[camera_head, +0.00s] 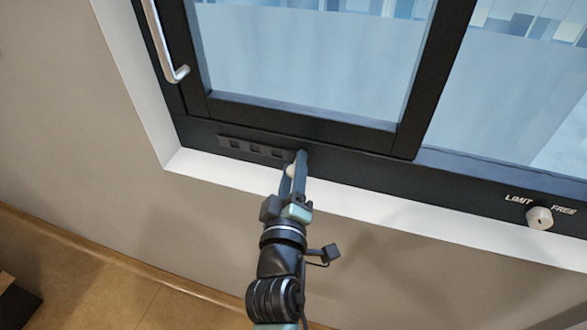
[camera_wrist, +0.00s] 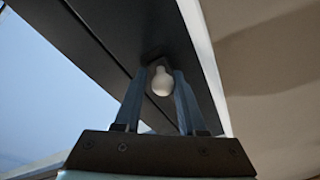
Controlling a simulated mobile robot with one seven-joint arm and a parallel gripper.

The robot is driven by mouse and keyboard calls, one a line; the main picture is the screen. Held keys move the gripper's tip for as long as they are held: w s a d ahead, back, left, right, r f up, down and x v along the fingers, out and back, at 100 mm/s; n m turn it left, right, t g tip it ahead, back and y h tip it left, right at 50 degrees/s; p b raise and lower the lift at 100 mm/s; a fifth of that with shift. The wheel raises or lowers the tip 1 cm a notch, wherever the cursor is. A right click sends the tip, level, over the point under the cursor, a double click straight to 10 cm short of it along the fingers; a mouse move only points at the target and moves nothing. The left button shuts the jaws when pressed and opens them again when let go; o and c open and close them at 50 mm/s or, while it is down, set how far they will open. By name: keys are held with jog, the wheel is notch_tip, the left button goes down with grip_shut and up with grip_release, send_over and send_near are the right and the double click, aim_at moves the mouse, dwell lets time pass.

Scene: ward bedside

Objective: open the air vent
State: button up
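The air vent (camera_head: 236,145) is a dark strip with several slots, set in the black lower frame of the window at the left. A small pale rounded knob (camera_head: 291,170) shows at the right end of the vent strip. In the wrist view the knob (camera_wrist: 162,84) sits between the tips of my two fingers, under the dark frame. My gripper (camera_head: 294,165) reaches up to it from below, its fingers a little apart with the knob between them. Whether both fingers press on the knob is not clear. The fingers partly hide the strip's right end.
A window sash (camera_head: 300,118) with a metal handle (camera_head: 165,45) is above the vent. A round knob (camera_head: 539,218) marked LIMIT and FREE is on the frame at the far right. A white sill edge (camera_head: 400,210) runs below the frame, with bare wall under it.

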jog(key=shift+f, duration=0.2)
grip_shut()
jog(key=shift+a+f, duration=0.1)
